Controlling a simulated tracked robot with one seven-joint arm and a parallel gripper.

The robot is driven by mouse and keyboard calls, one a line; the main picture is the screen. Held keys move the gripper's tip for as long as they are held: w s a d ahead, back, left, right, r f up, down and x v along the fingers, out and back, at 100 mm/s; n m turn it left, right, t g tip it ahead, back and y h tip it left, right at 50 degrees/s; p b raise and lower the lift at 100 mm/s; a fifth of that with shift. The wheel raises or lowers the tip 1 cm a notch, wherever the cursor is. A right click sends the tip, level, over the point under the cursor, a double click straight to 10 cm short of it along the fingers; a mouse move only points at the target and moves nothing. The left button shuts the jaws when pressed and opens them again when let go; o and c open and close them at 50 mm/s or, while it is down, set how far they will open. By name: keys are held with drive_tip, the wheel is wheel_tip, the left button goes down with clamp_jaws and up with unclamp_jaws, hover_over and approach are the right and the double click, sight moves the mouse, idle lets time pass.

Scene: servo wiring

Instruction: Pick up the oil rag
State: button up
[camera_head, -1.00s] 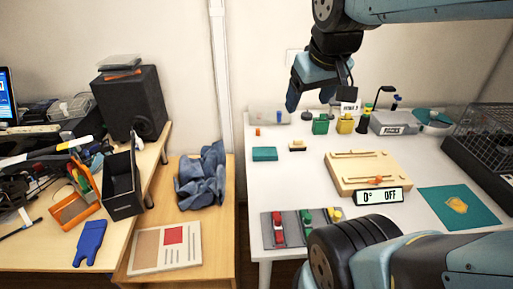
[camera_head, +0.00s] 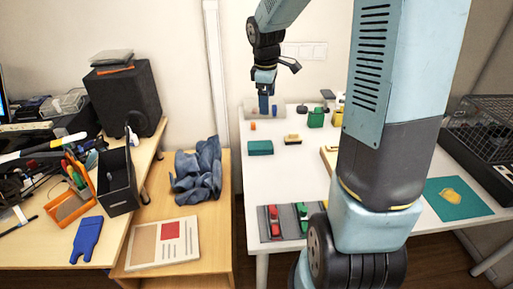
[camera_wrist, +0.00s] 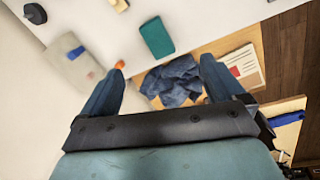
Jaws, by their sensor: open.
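The oil rag (camera_head: 198,172) is a crumpled blue-grey cloth. It lies on the low wooden table (camera_head: 165,215) between the left desk and the white table. In the wrist view the rag (camera_wrist: 174,80) shows beyond and between my spread fingertips, with a clear gap to it. My gripper (camera_head: 264,104) is open and empty, pointing down above the back left part of the white table. It is up and to the right of the rag. In the wrist view the open fingers of my gripper (camera_wrist: 163,66) show on both sides.
A printed booklet (camera_head: 163,243) lies in front of the rag. A black bin (camera_head: 118,182) and a speaker (camera_head: 125,100) stand on the left desk. A teal block (camera_head: 260,148) and a grey tray with small cars (camera_head: 290,222) are on the white table (camera_head: 258,185).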

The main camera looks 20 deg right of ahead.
drive_tip(key=w+f+n+g+y, duration=0.1)
drive_tip(key=w+f+n, duration=0.4)
drive_tip(key=f, duration=0.4)
drive_tip(key=m, duration=0.1)
hover_over(260, 144)
drive_tip(key=f, duration=0.8)
drive_tip(key=shift+w+d+f, duration=0.25)
drive_tip(key=shift+f, duration=0.05)
drive_tip(key=shift+s+a+f, duration=0.15)
drive_tip(key=shift+s+f, duration=0.05)
drive_tip(key=shift+f, duration=1.2)
drive_tip(key=shift+s+a+f, duration=0.1)
drive_tip(key=shift+s+f, duration=0.05)
drive_tip(key=shift+f, duration=1.2)
drive_tip(key=c, duration=1)
